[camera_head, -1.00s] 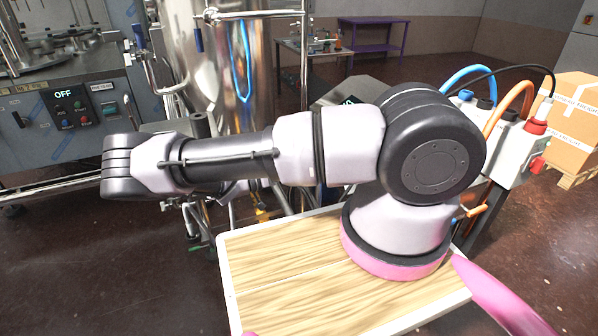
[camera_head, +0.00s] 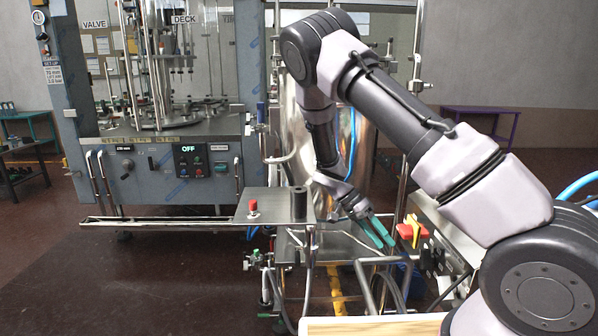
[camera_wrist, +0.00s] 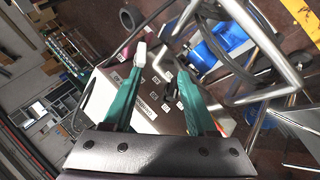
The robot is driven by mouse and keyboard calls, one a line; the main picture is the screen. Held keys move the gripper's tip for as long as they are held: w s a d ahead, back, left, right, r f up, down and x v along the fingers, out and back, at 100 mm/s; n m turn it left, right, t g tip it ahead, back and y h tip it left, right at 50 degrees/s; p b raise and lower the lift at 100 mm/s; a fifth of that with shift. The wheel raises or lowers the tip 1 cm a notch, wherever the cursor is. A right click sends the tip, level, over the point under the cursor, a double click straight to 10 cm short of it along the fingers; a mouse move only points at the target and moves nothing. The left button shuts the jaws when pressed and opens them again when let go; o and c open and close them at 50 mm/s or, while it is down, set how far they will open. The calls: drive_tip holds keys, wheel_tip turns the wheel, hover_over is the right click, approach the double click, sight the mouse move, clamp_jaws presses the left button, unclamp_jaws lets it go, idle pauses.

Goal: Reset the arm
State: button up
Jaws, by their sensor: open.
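My gripper (camera_head: 379,232) hangs at the end of my raised arm, right of the middle in the head view, in front of the shiny steel tank (camera_head: 345,130). Its two green fingers stand apart with nothing between them, as the wrist view (camera_wrist: 168,72) shows. The arm rises from its base at the lower right, bends at the upper middle and comes down to the gripper.
A red and yellow switch (camera_head: 411,231) is close right of the gripper. A metal shelf with a red button (camera_head: 252,208) is to its left. The filling machine's control panel (camera_head: 190,160) reads OFF. A wooden board (camera_head: 375,326) shows at the bottom. Open floor lies at the lower left.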

drive_tip(key=s+r+n+t+y, duration=0.2)
drive_tip(key=r+y, duration=0.2)
drive_tip(key=r, duration=0.7)
drive_tip(key=s+r+n+t+y, duration=0.15)
drive_tip(key=r+y, duration=0.25)
drive_tip(key=r, duration=0.7)
drive_tip(key=s+d+r+n+t+y, duration=0.1)
drive_tip(key=s+r+n+t, duration=0.3)
drive_tip(key=s+r+t, duration=0.4)
drive_tip(key=s+d+r, duration=0.1)
drive_tip(key=s+r, duration=0.3)
drive_tip(key=r, duration=0.3)
drive_tip(key=shift+s+r+y, duration=0.2)
drive_tip(key=shift+r+y, duration=0.05)
drive_tip(key=shift+y, duration=0.15)
